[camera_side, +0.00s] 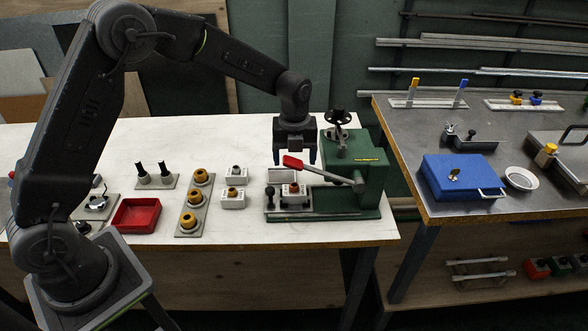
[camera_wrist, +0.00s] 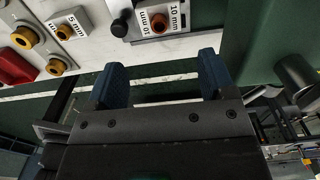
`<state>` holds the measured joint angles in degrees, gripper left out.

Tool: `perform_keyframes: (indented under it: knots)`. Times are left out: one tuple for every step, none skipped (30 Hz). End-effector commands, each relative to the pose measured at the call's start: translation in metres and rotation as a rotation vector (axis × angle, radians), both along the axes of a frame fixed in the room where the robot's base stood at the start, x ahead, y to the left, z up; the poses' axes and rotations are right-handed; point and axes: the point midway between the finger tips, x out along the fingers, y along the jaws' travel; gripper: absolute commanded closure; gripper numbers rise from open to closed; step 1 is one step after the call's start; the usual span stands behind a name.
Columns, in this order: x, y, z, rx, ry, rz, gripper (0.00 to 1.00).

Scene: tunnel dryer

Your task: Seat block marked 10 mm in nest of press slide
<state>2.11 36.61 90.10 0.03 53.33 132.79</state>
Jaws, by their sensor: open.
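The block marked 10 mm (camera_wrist: 157,20), pale with an orange-brown round part on top, stands on the slide (camera_side: 275,212) of the green press. It also shows in the side view (camera_side: 294,197). I cannot tell whether it is fully down in the nest, which it hides. My gripper (camera_side: 295,159) is above and behind the block, pointing down, near the red-handled lever (camera_side: 292,163). In the wrist view my gripper (camera_wrist: 160,80) has its two blue fingers wide apart with nothing between them. The block is beyond the fingertips, clear of them.
The green press body (camera_side: 360,170) stands close on the right. A black knob (camera_side: 270,191) rises beside the block. Two more pale blocks (camera_side: 233,199) (camera_side: 236,173), a plate with yellow rings (camera_side: 190,218) and a red tray (camera_side: 136,214) are leftward. Bare bench lies in front.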

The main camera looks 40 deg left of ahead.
Motion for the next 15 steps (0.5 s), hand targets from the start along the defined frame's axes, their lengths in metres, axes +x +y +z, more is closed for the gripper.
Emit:
perform_keyframes:
  knots:
    - [0.000,0.000,0.003,0.000,-0.001,0.000,0.24]
    - [0.000,0.000,0.005,-0.001,-0.001,0.000,0.24]
    - [0.000,0.000,0.006,0.000,0.000,0.000,0.24]
    - [0.000,0.000,0.006,-0.001,0.001,0.000,0.24]
    - [0.000,0.000,0.007,-0.001,0.001,0.000,0.24]
    - [0.000,0.000,0.007,-0.001,0.001,0.000,0.24]
    - [-0.001,0.000,0.008,-0.001,-0.001,0.004,0.24]
    - [-0.001,0.000,0.009,-0.001,-0.002,0.010,0.24]
    - [-0.002,0.000,0.013,-0.001,-0.008,0.027,0.24]
    - [-0.004,0.000,0.017,-0.001,-0.013,0.048,0.24]
    - [-0.006,0.000,0.022,-0.002,-0.019,0.074,0.24]
    - [-0.010,0.001,0.032,-0.003,-0.032,0.125,0.24]
    - [-0.015,0.002,0.041,-0.006,-0.044,0.173,0.24]
    - [-0.021,0.002,0.051,-0.009,-0.057,0.233,0.24]
    - [-0.030,0.003,0.066,-0.016,-0.079,0.326,0.24]
